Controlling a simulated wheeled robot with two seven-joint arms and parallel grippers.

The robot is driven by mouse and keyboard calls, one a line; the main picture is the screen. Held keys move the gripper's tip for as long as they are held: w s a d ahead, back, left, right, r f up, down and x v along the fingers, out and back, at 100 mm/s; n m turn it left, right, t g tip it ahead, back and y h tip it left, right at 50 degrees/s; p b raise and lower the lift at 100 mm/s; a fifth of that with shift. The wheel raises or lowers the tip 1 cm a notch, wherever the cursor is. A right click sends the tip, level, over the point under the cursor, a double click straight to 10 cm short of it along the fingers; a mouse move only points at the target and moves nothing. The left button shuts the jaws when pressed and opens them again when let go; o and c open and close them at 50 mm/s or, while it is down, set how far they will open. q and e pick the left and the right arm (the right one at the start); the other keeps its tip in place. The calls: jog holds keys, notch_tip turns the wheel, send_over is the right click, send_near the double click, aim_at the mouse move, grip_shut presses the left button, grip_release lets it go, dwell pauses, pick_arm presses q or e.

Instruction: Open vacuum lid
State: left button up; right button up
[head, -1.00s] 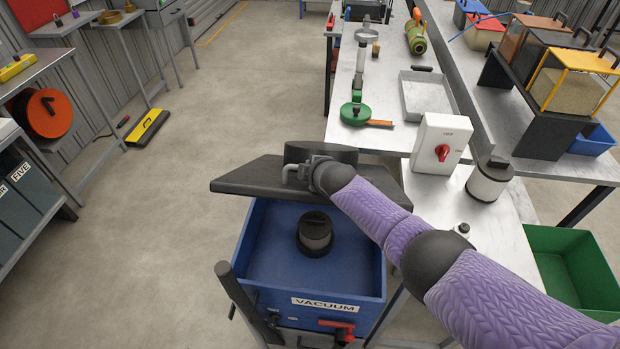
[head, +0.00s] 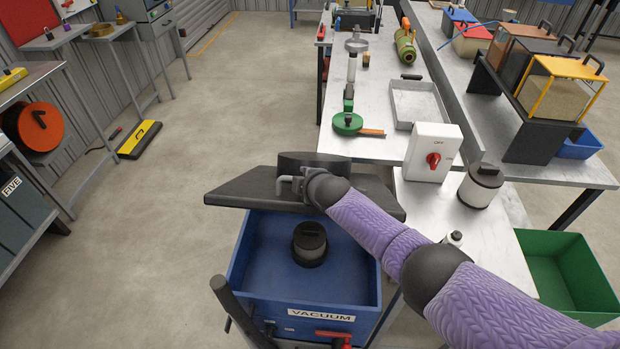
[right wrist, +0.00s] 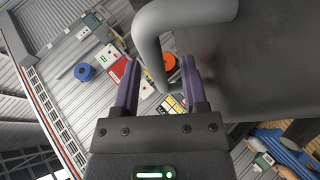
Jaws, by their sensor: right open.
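The blue vacuum box (head: 345,290), labelled VACUUM, stands at lower centre in the head view. Its dark lid (head: 238,188) is raised over the back of the box, and the interior with a round black cap (head: 310,243) shows. A grey bent handle (head: 288,186) is on the lid; it also shows large in the right wrist view (right wrist: 150,50). My right gripper (right wrist: 160,82) is open, with the handle's bar end between or just beyond its fingers; I cannot tell whether they touch. In the head view my right wrist hides the fingers. My left gripper is not in view.
Right of the box stands a metal table with a red-knobbed white switch box (head: 433,152) and a white canister (head: 481,186). A green bin (head: 570,280) is at lower right. A yellow-black floor piece (head: 138,140) lies at left. The floor left of the box is clear.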

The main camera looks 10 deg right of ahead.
aim_at(318, 210)
jog(key=p+v, duration=0.4)
jog(key=v, duration=0.4)
jog(key=shift+w+r, duration=0.1)
jog(key=shift+w, duration=0.05)
jog(key=shift+s+d+r+p, duration=0.15)
jog(key=shift+s+r+p, duration=0.15)
jog(key=shift+s, duration=0.25)
jog(key=shift+c, duration=0.2)
